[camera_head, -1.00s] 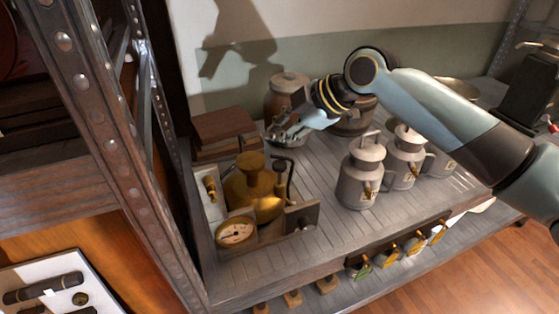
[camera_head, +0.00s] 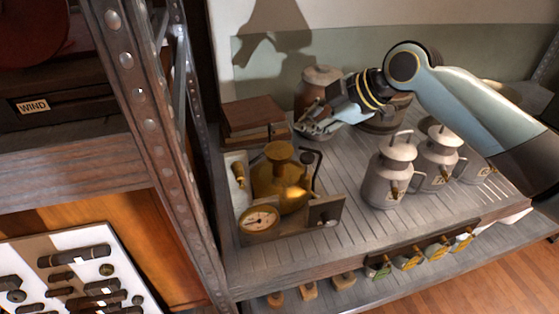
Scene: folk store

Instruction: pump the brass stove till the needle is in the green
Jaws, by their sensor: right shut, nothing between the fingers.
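The brass stove (camera_head: 281,180) stands on the slatted shelf in a low open box, left of the middle. Its round dial (camera_head: 259,219) faces up at the front left of the box. The needle is too small to read against any green band. A dark curved handle (camera_head: 316,163) rises at the stove's right side. My right gripper (camera_head: 309,129) is behind and above the stove, near a small grey dish, with its fingers shut and empty. It looks apart from the stove. My left gripper is not in view.
Several grey metal cans (camera_head: 389,176) stand to the right. A riveted post (camera_head: 165,150) rises at left. Bare slats lie before the cans.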

